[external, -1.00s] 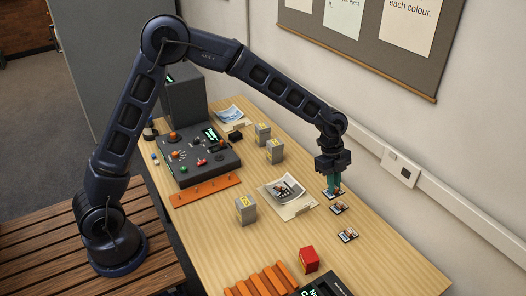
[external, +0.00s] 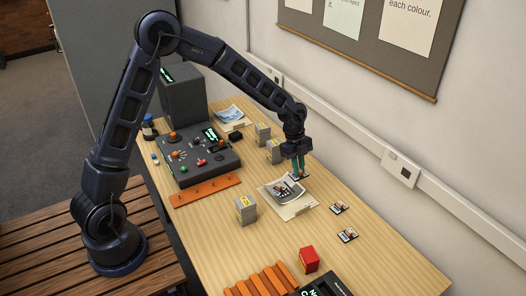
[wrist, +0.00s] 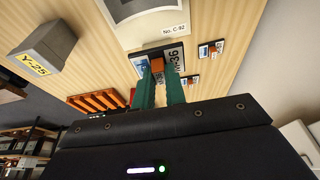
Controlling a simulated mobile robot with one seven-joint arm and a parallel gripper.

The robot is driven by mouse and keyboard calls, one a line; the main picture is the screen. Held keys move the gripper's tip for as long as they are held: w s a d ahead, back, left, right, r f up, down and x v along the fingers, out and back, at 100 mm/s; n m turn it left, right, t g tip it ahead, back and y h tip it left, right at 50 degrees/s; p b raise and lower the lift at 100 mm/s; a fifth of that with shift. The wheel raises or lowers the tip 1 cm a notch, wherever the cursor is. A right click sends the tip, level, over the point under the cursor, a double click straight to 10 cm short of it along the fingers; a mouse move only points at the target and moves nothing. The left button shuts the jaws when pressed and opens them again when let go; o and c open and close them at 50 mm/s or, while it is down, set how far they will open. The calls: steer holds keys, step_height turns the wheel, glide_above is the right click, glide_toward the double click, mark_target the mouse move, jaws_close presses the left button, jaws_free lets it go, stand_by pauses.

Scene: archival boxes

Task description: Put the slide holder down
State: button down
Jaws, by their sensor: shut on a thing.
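The slide holder (external: 301,177) is a small dark-framed piece with a pale label. My gripper (external: 299,165) is shut on it. The sheet, labelled "No. C-92" (wrist: 174,30), lies beyond it. Two similar slide holders (external: 338,208) (external: 348,235) lie apart on the wooden table.
Grey boxes with yellow labels stand nearby, one (external: 246,211) left of the sheet and others (external: 274,151) behind it. A red box (external: 309,259) and an orange ridged rack (external: 262,282) are in front. A control panel (external: 197,155) stands left.

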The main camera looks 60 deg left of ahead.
step_height(320, 180, down, 14)
steer(key=shift+r, duration=0.2)
stand_by(0.4)
steer(key=shift+f, duration=0.1)
steer(key=c, duration=1.5)
jaws_free()
steer(key=shift+o, duration=0.2)
